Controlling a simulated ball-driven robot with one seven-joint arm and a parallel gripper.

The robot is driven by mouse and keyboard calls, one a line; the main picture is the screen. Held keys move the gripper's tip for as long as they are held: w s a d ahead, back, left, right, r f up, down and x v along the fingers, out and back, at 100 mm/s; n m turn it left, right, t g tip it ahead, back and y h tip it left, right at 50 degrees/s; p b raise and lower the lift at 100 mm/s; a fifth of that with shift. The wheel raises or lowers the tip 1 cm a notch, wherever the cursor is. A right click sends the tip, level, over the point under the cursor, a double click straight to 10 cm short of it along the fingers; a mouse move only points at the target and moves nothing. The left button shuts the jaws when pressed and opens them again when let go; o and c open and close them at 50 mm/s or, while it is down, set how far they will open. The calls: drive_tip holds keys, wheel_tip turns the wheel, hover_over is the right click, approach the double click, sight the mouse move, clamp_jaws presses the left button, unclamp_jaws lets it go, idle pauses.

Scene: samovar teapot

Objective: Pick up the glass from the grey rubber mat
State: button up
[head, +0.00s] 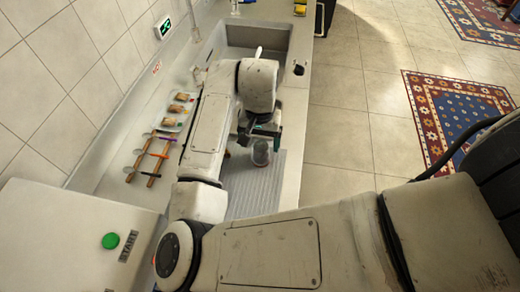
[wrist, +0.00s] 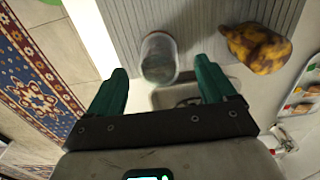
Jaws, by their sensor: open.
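The glass (head: 261,154) is clear and stands on the grey rubber mat (head: 240,190), which is ribbed. In the wrist view the glass (wrist: 158,58) shows beyond and between the two green fingers, with its rim towards me; it looks empty. My gripper (wrist: 160,82) is open and empty, its fingers spread wider than the glass. No contact with the glass shows. In the head view my gripper (head: 267,132) is just above the glass, and my arm covers part of the mat.
A mottled yellow-brown lump (wrist: 257,48) lies right of the glass in the wrist view, close to the right finger. A rack with several utensils (head: 152,157) and several small food items (head: 178,108) lie at the wall side. A green button (head: 110,241) is at lower left.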

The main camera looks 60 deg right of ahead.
sight(261, 145)
drive_tip(key=shift+d+f+p, duration=0.2)
drive_tip(key=shift+f+p, duration=0.45)
drive_tip(key=shift+f, duration=2)
drive_tip(key=c, duration=1.2)
